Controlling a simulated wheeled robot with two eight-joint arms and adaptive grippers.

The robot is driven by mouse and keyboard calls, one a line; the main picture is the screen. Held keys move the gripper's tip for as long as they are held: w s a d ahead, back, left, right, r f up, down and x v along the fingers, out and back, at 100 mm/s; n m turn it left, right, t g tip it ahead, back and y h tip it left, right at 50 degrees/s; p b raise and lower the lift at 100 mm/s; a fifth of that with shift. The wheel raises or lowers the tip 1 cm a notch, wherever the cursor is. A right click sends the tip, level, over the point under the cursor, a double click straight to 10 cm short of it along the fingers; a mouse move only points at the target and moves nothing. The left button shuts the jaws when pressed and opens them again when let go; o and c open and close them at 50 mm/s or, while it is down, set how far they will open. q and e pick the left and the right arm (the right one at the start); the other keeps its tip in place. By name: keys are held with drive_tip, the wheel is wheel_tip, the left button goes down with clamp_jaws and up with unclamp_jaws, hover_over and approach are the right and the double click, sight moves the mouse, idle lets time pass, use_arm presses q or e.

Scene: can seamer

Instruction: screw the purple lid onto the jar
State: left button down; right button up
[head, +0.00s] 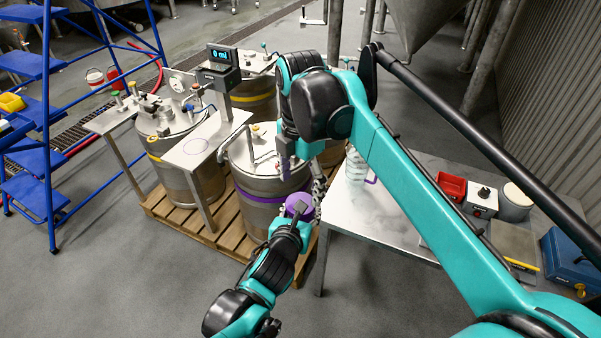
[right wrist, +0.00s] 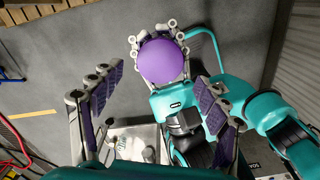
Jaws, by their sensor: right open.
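A round purple lid or lid-topped item (head: 299,204) is at the front edge of the drum pallet in the head view. It shows as a plain purple disc (right wrist: 161,61) in the right wrist view. My left gripper (head: 297,212) has its grey fingers closed around it from both sides. What lies under the disc is hidden, so I cannot tell whether the jar is there. My right gripper (head: 301,175) points down just above the disc.
A clear ribbed vessel (head: 355,167) stands on the steel table (head: 400,228). A red bin (head: 451,187), a switch box (head: 481,201) and a blue toolbox (head: 570,262) are further right. Steel drums stand on a wooden pallet (head: 160,208). Blue steps (head: 35,165) are at the left.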

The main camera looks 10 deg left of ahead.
sight(300, 198)
drive_tip(key=shift+f, duration=2.35)
drive_tip(key=c, duration=1.2)
drive_tip(key=shift+m, duration=1.8)
drive_tip(key=o, duration=1.3)
